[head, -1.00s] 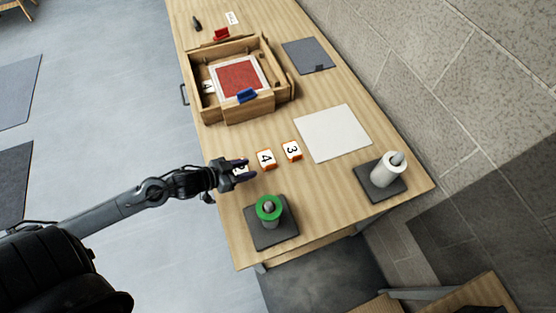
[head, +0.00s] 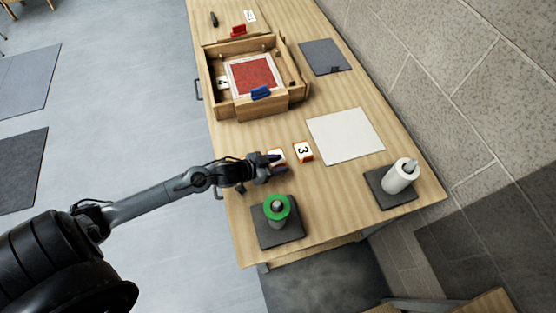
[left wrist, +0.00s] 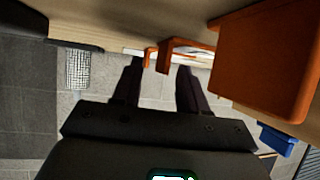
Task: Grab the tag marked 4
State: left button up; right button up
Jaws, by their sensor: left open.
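The tag marked 4 (head: 278,155) stands on the table, mostly hidden behind my left gripper (head: 273,165) in the head view. The orange-edged tag marked 3 (head: 303,151) stands just right of it. The tag marked 2 is hidden by my left gripper and arm. In the left wrist view my gripper (left wrist: 158,80) has its two dark fingers apart, with nothing clearly held. A middle orange tag (left wrist: 185,46), which seems to be the 4, is just beyond the fingertips. A large near orange tag (left wrist: 265,65) is at the right. My right gripper is out of view.
A green roll on a dark base (head: 268,237) stands close below the gripper. A wooden frame box (head: 295,97) with a blue clip (head: 261,92) stands behind the tags.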

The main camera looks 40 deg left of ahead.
pick_arm(q)
jog(key=shift+w+f, duration=0.15)
jog(key=shift+w, duration=0.1)
grip_shut()
dwell(0.4)
